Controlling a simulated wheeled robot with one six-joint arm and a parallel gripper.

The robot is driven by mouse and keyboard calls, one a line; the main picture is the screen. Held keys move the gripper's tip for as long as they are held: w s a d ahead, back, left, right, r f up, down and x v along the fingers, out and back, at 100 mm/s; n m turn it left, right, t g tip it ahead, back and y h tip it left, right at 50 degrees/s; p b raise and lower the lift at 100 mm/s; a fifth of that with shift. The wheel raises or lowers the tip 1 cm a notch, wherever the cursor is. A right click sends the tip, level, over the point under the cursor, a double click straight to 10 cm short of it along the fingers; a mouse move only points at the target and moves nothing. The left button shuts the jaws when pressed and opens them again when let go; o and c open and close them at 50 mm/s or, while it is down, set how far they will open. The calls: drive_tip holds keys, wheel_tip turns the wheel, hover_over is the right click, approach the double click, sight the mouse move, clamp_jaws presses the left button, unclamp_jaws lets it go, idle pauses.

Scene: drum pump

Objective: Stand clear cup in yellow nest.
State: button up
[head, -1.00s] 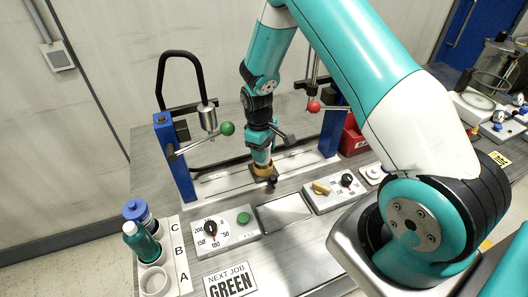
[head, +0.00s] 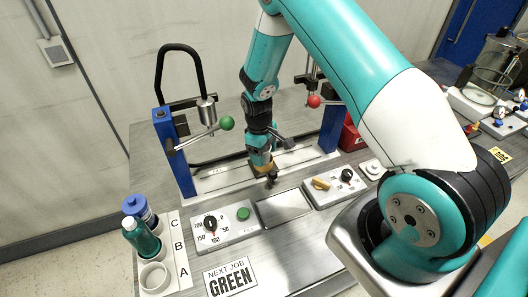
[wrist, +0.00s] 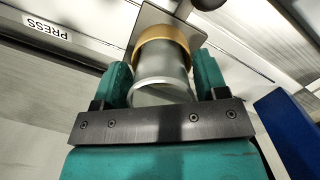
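In the wrist view, the clear cup (wrist: 162,75) is a see-through grey cylinder between the two teal fingers of my gripper (wrist: 162,78). The fingers press against its sides, and its open rim faces the camera. The yellow nest (wrist: 160,38), a gold-coloured ring over a square metal plate, surrounds the cup's far end. I cannot tell whether the cup rests on the bottom. In the head view my gripper (head: 260,158) points down between the blue posts, with the gold ring (head: 266,171) at its tip. The cup is hardly visible there.
Blue press posts (head: 175,155) with a green-knobbed lever (head: 227,123) and a red-knobbed one (head: 314,101) flank the arm. Control panels (head: 225,228) stand in front. A lettered rack (head: 177,265) with bottles is at the left. A dark knob (wrist: 208,3) is beside the plate.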

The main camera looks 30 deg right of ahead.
drive_tip(key=shift+o, duration=0.4)
drive_tip(key=shift+r+p, duration=0.4)
drive_tip(key=shift+r, duration=0.15)
wheel_tip(320, 180, up, 12)
drive_tip(key=w+b, duration=0.1)
drive_tip(key=b, duration=0.2)
drive_tip(key=shift+w+a+b, duration=0.15)
drive_tip(key=shift+a+b, duration=0.15)
